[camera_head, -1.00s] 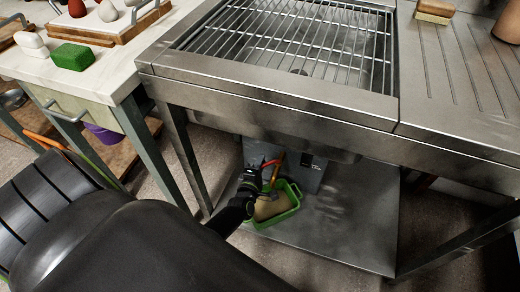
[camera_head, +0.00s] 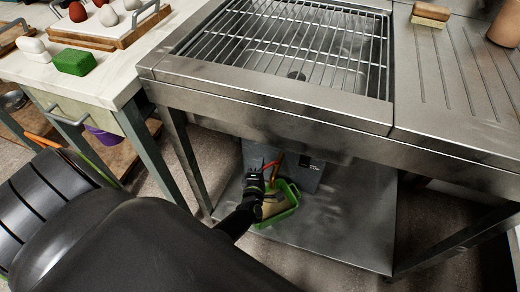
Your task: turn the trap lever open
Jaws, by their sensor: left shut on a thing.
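The red trap lever (camera_head: 270,164) shows in the head view under the steel sink, in front of a grey box (camera_head: 304,174) on the lower shelf. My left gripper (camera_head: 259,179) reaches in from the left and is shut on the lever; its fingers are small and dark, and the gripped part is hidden. An orange-brown upright piece (camera_head: 277,165) stands just right of the lever. My right gripper is not in view.
A green tray (camera_head: 290,208) with tan contents sits on the lower steel shelf (camera_head: 345,215), close by my gripper. The sink's front rail (camera_head: 270,110) runs above my arm. Table legs (camera_head: 182,160) stand to the left. The shelf's right side is clear.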

